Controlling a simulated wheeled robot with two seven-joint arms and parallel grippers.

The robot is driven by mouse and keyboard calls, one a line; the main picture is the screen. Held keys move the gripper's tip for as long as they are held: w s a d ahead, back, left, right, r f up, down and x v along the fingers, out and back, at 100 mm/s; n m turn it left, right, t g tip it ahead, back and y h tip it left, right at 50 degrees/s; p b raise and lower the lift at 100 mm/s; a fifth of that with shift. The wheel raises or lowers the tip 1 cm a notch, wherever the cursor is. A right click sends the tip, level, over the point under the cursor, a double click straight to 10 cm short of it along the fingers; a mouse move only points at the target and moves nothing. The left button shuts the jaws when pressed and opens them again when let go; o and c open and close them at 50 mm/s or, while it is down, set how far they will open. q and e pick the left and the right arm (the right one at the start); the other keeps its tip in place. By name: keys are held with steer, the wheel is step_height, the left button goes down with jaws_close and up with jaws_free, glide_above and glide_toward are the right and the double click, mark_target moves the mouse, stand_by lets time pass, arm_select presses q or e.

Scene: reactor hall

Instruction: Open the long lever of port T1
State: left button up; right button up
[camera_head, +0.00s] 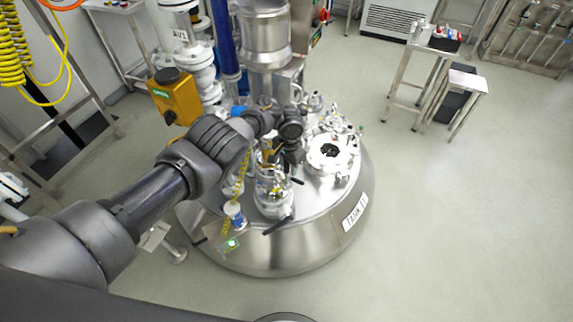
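A rounded steel tank (270,255) stands in the middle of the head view, with a white label on its front right side that I cannot read surely. On its lid, a port fitting (273,200) stands near the front, with a dark lever (279,225) sticking out low on its front side. A second short dark handle shows at its right. I cannot read a T1 mark on it. My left arm reaches in from the left, and its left gripper (275,152) is over the lid, just behind and above this fitting. Its fingers are small and partly hidden. My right gripper is out of view.
A round flanged port (331,152) sits on the lid's right side. A yellow actuator box (175,95) and white valve pipes (200,65) stand behind my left arm. Steel side tables (418,75) stand at the back right. The floor on the right is clear.

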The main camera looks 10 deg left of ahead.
arm_select(q)
steer(key=shift+a, duration=0.15)
steer(key=shift+r, duration=0.25)
step_height(320, 180, up, 10)
steer(key=p, duration=0.3)
steer(key=shift+w+r, duration=0.1)
stand_by(0.3)
